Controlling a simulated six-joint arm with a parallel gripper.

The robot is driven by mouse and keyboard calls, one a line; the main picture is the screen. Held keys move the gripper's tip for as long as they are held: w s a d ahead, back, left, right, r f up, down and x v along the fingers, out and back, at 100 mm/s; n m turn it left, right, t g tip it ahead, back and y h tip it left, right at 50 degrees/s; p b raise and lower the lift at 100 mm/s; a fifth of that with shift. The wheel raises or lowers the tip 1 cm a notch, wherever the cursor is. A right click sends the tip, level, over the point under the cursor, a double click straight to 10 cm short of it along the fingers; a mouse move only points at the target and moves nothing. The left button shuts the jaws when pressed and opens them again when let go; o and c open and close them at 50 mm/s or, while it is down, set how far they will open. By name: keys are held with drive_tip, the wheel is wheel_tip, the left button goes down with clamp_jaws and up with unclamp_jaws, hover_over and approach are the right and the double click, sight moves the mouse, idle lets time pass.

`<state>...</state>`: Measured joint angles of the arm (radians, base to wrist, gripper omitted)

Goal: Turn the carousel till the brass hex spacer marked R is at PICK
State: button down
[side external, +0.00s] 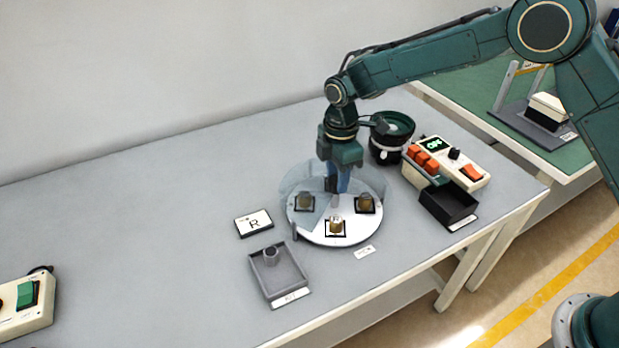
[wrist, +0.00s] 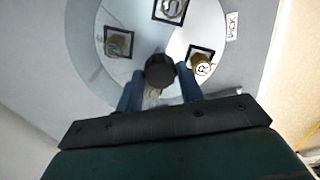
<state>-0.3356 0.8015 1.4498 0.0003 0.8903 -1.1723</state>
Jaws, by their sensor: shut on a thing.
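The round carousel (side external: 325,236) lies on the bench, with spacers on black-framed squares near its rim. My gripper (side external: 338,186) is over its middle; the wrist view shows the gripper (wrist: 160,88) shut on a dark round knob (wrist: 160,68). In the wrist view the brass spacer marked R (wrist: 202,66) sits right of the knob. Another piece whose mark looks like S (wrist: 171,8) is at the top edge, and a dim one (wrist: 117,44) is at left. The PICK label (wrist: 232,26) is outside the rim, between the R and S-like pieces. It also shows in the side view (side external: 365,251).
A see-through cover lies over part of the carousel. Left of it are an R card (side external: 254,223) and a grey tray (side external: 296,278) holding a small part. Behind and right are a dark bowl feeder (side external: 388,152), a control box (side external: 462,160) and a black bin (side external: 448,205).

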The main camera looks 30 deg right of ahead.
drive_tip(key=shift+a+n, duration=0.1)
drive_tip(key=shift+n, duration=3)
drive_tip(key=c, duration=0.9)
unclamp_jaws()
drive_tip(key=shift+r, duration=0.15)
wheel_tip(320, 180, up, 14)
drive_tip(key=shift+f, duration=0.2)
drive_tip(key=shift+r, duration=0.1)
